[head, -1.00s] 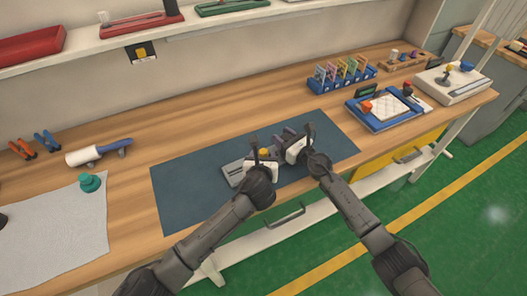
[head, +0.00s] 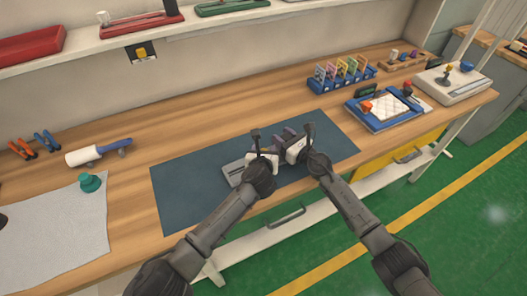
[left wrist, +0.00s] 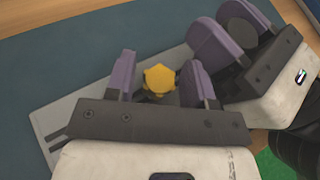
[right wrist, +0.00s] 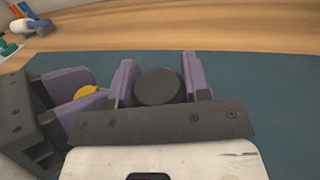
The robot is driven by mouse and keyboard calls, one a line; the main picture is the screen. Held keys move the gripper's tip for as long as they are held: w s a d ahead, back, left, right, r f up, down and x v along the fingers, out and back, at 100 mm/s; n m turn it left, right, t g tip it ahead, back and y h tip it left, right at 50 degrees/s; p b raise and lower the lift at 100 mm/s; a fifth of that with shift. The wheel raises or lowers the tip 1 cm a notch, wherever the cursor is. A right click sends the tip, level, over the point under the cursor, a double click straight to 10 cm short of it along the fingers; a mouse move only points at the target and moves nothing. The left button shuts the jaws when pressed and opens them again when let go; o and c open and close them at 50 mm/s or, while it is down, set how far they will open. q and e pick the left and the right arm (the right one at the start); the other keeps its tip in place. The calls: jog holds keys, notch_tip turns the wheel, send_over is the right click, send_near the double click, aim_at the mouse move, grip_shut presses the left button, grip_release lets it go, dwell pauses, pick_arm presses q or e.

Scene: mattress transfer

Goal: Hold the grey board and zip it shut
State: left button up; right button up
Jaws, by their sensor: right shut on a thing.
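The grey board (head: 232,170) lies flat on the dark blue mat; its left end also shows in the left wrist view (left wrist: 58,118). A yellow knob (left wrist: 160,78) stands between the purple fingers of my left gripper (left wrist: 163,66), which is open around it with a narrow gap. In the right wrist view, my right gripper (right wrist: 160,68) is shut on a round dark knob (right wrist: 158,87), beside the left gripper. The yellow knob (right wrist: 86,91) shows there at the left. The grippers hide most of the board, and I cannot make out zipper teeth.
The blue mat (head: 185,190) is otherwise clear. A blue tray (head: 367,117), a blue rack (head: 325,84) and a white control box (head: 455,87) stand to the right. A grey cloth (head: 60,235) with a green knob (head: 90,182) lies at the left.

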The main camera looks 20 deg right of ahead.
pick_arm(q)
grip_shut()
jog(key=shift+a, duration=0.1)
jog(key=s+a, duration=0.1)
jog(key=a, duration=0.6)
jog(key=s+a, duration=0.1)
jog(key=a, duration=0.2)
jog(key=shift+s+a, duration=0.3)
jog(key=shift+a, duration=0.25)
pick_arm(e)
jog(key=shift+d, duration=0.1)
pick_arm(q)
jog(key=shift+c, duration=0.7)
grip_release()
jog(key=shift+o, duration=1.3)
jog(key=shift+s, duration=0.1)
